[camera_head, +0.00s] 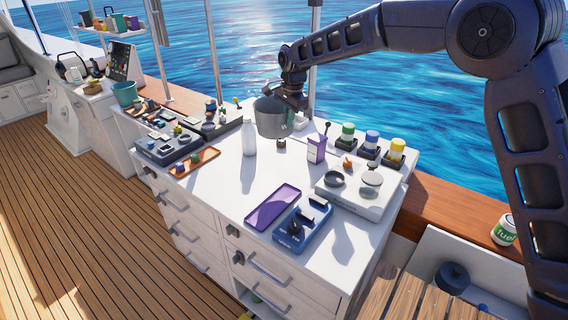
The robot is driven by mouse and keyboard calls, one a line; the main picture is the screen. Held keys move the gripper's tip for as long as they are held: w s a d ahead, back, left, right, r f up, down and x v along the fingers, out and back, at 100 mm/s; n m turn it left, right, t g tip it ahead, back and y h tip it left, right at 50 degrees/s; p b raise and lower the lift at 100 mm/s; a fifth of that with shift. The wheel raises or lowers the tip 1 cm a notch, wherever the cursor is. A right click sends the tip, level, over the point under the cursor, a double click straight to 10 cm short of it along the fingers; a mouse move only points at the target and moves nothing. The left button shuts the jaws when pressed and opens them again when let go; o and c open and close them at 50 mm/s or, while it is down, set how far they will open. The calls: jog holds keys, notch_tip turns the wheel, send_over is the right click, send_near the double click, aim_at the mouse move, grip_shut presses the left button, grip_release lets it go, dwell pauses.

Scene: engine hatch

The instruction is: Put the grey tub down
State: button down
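The grey tub (269,118) is in the head view, near the back of the white counter (232,190). My gripper (291,98) is at the tub's upper right rim, and the tub appears to hang from it above the counter top. The fingertips are small and partly hidden by the tub, but they seem closed on its rim. The tub looks upright. Its inside is not clearly visible.
A white bottle (249,137) stands just left of the tub, and a purple carton (317,148) to its right. A purple tray (272,207) and blue holder (302,224) lie in front. A white scale-like unit (358,190) is at right.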

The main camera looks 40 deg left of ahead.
notch_tip(320, 180, down, 17)
jog(key=shift+r, duration=0.15)
dwell(0.5)
jog(key=c, duration=1.6)
grip_release()
jog(key=shift+f, duration=0.2)
jog(key=shift+r, duration=0.1)
notch_tip(320, 180, up, 12)
jog(key=d, duration=0.1)
jog(key=shift+s+d, duration=0.2)
jog(key=shift+d, duration=0.05)
